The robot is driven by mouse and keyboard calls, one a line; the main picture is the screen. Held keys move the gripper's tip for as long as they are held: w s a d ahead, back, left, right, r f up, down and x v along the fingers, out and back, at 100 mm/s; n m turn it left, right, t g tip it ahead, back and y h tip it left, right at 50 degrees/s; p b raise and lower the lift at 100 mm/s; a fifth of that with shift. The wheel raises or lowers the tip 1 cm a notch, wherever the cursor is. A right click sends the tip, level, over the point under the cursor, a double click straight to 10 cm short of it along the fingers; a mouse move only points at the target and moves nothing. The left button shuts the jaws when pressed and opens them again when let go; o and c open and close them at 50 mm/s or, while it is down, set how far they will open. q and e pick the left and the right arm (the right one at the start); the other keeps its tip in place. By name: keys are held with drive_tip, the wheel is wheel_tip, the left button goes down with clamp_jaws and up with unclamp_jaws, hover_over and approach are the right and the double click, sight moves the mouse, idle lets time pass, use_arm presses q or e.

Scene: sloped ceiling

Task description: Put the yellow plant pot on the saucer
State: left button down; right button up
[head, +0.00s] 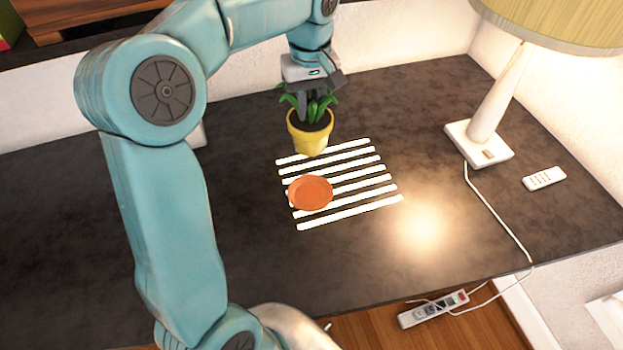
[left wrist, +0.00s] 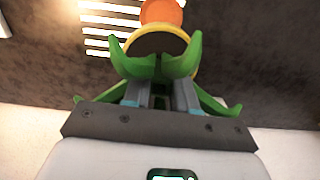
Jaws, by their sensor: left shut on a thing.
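The yellow plant pot (head: 309,137) holds a green leafy plant and hangs upright from my left gripper (head: 312,98). The gripper is shut on the plant from above, among its leaves. The pot is just behind the terracotta saucer (head: 310,193), near the back edge of the striped mat. The saucer lies empty on the mat. In the left wrist view the pot's yellow rim (left wrist: 192,48) shows behind the leaves, with the saucer (left wrist: 162,12) beyond it at the top edge. The leaves partly hide the fingertips (left wrist: 163,92). My right gripper is not in view.
The white-striped mat (head: 362,188) lies on a dark table (head: 400,110). A lamp (head: 480,140) with a cord and a white remote (head: 544,179) stand to the right. A power strip (head: 433,308) lies below the front edge. The table around the saucer is clear.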

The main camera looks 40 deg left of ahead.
use_arm(q)
wheel_tip(320, 180, down, 19)
drive_tip(key=shift+s+d+p, duration=0.15)
drive_tip(key=shift+s+p, duration=0.1)
drive_tip(key=shift+p, duration=0.1)
drive_tip(key=shift+f, duration=0.1)
drive_tip(key=c, duration=1.3)
unclamp_jaws()
drive_tip(key=shift+f, duration=0.1)
drive_tip(key=o, duration=0.4)
